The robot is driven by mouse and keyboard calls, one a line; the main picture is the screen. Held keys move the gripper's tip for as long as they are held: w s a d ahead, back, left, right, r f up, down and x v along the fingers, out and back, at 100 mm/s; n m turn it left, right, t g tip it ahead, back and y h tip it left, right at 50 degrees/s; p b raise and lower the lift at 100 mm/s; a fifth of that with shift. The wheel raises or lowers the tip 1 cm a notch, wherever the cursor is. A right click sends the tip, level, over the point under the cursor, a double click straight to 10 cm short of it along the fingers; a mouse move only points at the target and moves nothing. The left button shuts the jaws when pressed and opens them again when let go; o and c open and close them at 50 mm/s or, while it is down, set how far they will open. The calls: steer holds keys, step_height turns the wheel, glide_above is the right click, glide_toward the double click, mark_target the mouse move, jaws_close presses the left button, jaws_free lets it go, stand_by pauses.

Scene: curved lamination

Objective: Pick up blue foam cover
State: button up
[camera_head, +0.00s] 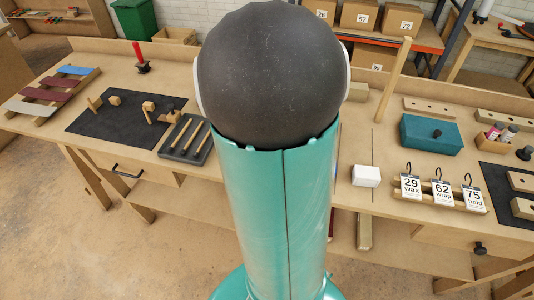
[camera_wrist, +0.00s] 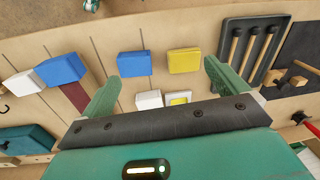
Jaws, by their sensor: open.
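Two blue blocks lie on the bench in the wrist view, and I cannot tell which is the blue foam cover. One blue block (camera_wrist: 134,64) lies just inside my left-hand finger. The other, larger blue block (camera_wrist: 61,69) lies further left, against a dark red strip (camera_wrist: 76,96). My gripper (camera_wrist: 161,72) is open and empty above the bench, its green fingers spread wide. In the head view my own arm hides the middle of the bench and both of these blocks.
A yellow block (camera_wrist: 185,60) and a white block (camera_wrist: 149,99) lie close to the blue ones. A tool tray (camera_wrist: 224,48) stands right, a teal box (camera_wrist: 25,140) lower left. Tags (camera_head: 441,191) hang at the bench's front, and a black mat (camera_head: 100,126) lies left.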

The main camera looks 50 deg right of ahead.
steer(key=s+d+f+m+g, duration=0.1)
steer(key=s+d+f+m, duration=0.15)
steer(key=d, duration=0.35)
steer(key=f, duration=0.8)
steer(key=shift+s+d+f, duration=0.2)
steer(key=shift+s+f, duration=0.05)
steer(key=shift+w+d+f, duration=0.1)
steer(key=shift+f, duration=1.25)
steer(key=shift+w+d+f, duration=0.1)
steer(key=shift+f, duration=1.2)
steer(key=c, duration=1)
steer(key=shift+r, duration=0.1)
steer(key=shift+c, duration=0.2)
